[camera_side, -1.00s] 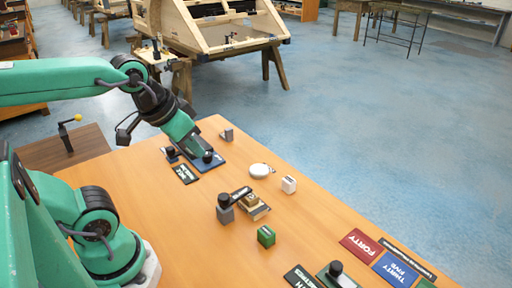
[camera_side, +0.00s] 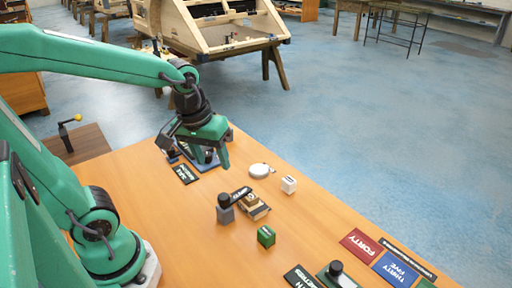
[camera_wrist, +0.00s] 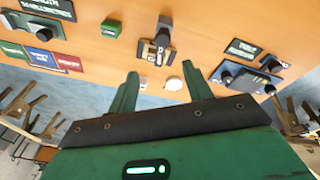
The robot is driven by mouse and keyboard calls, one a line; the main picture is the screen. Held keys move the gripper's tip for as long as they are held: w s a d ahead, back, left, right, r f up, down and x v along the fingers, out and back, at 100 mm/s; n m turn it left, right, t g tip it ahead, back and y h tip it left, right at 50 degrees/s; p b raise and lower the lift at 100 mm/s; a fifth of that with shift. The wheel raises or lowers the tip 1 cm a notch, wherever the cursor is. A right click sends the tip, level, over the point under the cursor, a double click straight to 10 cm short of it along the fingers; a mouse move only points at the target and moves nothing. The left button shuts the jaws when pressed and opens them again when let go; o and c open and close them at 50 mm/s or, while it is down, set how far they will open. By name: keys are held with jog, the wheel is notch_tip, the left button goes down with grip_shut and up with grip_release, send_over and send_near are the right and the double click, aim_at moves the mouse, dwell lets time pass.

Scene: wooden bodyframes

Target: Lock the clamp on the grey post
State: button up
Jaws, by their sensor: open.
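The grey post (camera_side: 226,215) stands on the table with a black knob (camera_side: 224,199) on top. A dark labelled bar (camera_side: 241,192) reaches from it toward a small wooden block stack (camera_side: 255,208) close beside it. In the wrist view the grey post (camera_wrist: 162,38) and block stack (camera_wrist: 150,53) show at top centre, beyond the fingertips. My gripper (camera_side: 211,160) is open and empty, raised above the table behind the post and apart from it. Its two spread fingers also show in the wrist view (camera_wrist: 160,73).
A white disc (camera_side: 260,170), a white block (camera_side: 289,184) and a green block (camera_side: 266,236) stand around the post. A blue plate with black parts (camera_side: 205,160) is partly hidden behind my gripper. Red (camera_side: 361,243) and blue (camera_side: 394,268) cards lie at right. The table's front left is clear.

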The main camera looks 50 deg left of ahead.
aim_at(224, 196)
jog(key=f+n, duration=0.1)
jog(key=w+f+n+g, duration=0.1)
jog(key=f+n, duration=0.1)
jog(key=w+f+n+g, duration=0.1)
jog(key=f, duration=0.1)
jog(key=shift+w+a+f+n, duration=0.15)
jog(key=shift+w+a+n, duration=0.1)
jog(key=shift+n, duration=0.05)
jog(key=shift+f, duration=0.15)
jog(key=shift+f, duration=3.75)
grip_shut()
